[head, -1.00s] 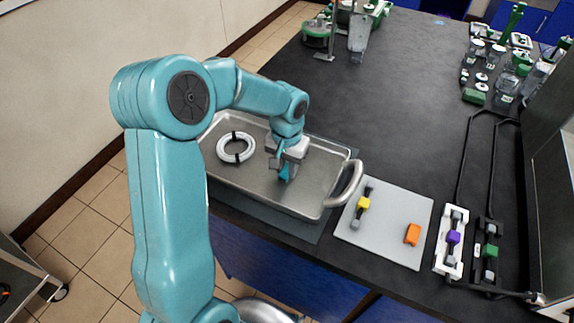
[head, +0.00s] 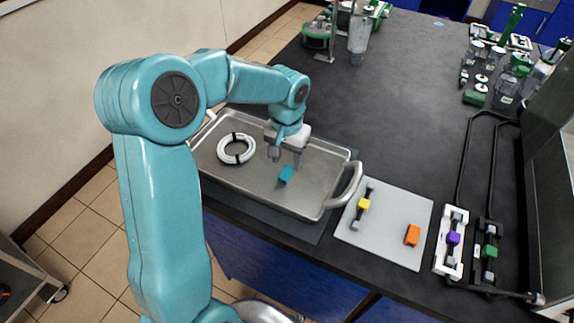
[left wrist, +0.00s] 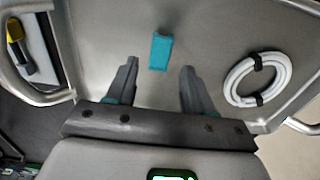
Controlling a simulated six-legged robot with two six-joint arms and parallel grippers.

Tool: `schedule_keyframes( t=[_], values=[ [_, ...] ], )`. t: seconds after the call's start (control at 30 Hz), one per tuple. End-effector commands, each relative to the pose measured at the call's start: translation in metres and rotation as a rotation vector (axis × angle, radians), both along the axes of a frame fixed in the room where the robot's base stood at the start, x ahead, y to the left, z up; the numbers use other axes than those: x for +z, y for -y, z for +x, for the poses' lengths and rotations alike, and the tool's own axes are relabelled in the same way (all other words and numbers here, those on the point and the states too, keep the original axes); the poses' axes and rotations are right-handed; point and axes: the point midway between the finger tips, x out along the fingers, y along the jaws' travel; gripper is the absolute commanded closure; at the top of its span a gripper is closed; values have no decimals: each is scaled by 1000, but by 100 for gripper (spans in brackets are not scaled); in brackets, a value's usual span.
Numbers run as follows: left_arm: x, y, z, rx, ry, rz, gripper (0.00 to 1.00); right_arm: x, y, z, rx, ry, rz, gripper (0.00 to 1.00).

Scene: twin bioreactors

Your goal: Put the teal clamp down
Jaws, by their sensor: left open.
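The teal clamp (head: 286,174) lies on the floor of the metal tray (head: 240,184). It also shows in the left wrist view (left wrist: 161,51), lying beyond the fingertips and between their lines. My left gripper (head: 285,158) is above the tray, close to the clamp but apart from it. Its two fingers (left wrist: 158,66) are spread wide with nothing between them. My right gripper is in neither view.
A coiled white tube (head: 236,148) with black ties lies in the tray, left of the clamp. Right of the tray, a grey mat (head: 385,240) carries a yellow clamp (head: 363,204) and an orange block (head: 412,235). Glassware stands at the back right.

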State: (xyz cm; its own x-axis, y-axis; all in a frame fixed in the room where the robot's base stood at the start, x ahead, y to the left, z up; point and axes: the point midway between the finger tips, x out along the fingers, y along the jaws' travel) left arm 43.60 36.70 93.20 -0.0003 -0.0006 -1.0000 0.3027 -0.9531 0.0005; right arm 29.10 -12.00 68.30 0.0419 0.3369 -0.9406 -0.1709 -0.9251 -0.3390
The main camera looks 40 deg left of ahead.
Motion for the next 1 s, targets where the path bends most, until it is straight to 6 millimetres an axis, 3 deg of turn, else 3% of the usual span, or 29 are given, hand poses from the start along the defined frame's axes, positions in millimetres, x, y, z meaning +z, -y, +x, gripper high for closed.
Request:
schedule_keyframes(
  t=[0.2,0.4,1.0],
  values=[
    [52,0,1,0,4,0,48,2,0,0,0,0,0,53],
    [77,0,0,-1,2,0,48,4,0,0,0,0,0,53],
    [81,0,0,0,0,-1,48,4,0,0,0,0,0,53]
  ],
)
